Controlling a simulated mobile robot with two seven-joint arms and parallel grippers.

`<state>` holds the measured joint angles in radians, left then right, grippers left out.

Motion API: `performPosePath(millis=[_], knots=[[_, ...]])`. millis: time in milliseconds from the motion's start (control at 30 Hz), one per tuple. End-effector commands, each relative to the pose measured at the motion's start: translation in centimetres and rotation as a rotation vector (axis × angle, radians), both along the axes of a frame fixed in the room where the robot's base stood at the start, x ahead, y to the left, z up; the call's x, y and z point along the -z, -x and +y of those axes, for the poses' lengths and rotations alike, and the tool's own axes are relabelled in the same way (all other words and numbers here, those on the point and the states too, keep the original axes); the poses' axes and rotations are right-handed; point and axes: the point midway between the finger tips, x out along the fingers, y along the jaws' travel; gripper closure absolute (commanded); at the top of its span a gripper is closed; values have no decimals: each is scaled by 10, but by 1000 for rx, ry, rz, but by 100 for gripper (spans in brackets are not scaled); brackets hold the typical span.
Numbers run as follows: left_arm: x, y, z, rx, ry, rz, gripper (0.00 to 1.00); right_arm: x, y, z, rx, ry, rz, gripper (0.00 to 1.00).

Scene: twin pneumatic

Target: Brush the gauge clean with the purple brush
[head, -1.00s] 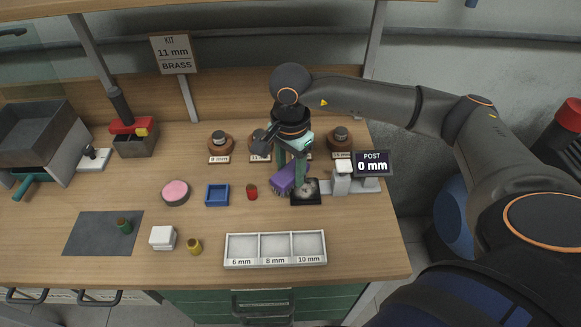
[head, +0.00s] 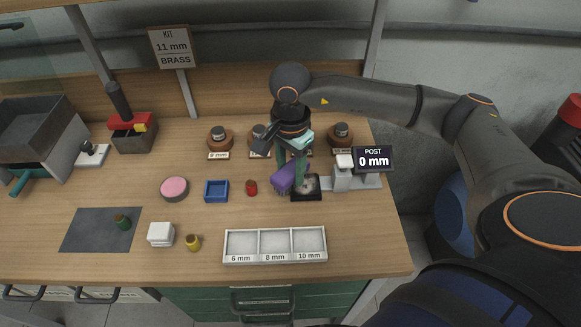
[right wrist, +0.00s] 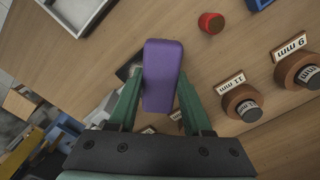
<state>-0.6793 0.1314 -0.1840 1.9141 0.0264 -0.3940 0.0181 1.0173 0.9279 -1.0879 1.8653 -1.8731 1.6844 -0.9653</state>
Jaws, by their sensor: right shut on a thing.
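My right gripper (head: 291,165) is shut on the purple brush (head: 285,179). The brush is tilted, at the left edge of the gauge's black plate (head: 312,197); I cannot tell whether its bristles touch the plate. A pale, dusty patch shows on the plate. The gauge's grey post (head: 342,178) stands to the right, with its display (head: 373,159) reading "POST 0 mm". In the right wrist view, the purple brush (right wrist: 163,75) lies between the green fingers (right wrist: 160,105) and hides most of the plate. My left gripper is not in view.
A red piece (head: 251,187), a blue tray (head: 216,191) and a pink round pad (head: 174,188) lie left of the brush. A three-part tray (head: 275,261) is in front. Labelled round holders (head: 219,139) stand behind. A dark mat (head: 92,230) is at left.

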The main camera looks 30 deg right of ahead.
Motion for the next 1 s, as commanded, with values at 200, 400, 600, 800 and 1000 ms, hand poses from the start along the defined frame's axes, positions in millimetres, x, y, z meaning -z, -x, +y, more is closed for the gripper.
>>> performPosePath(millis=[200, 400, 600, 800, 1000], knots=[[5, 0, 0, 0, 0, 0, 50, 5, 0, 0, 0, 0, 0, 95], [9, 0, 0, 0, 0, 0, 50, 9, 0, 0, 0, 0, 0, 95], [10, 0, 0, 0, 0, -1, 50, 10, 1, -2, 1, 0, 0, 95], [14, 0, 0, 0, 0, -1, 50, 9, 10, -17, 1, 2, -1, 95], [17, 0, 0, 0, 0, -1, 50, 8, 17, -28, 1, 0, 0, 95]])
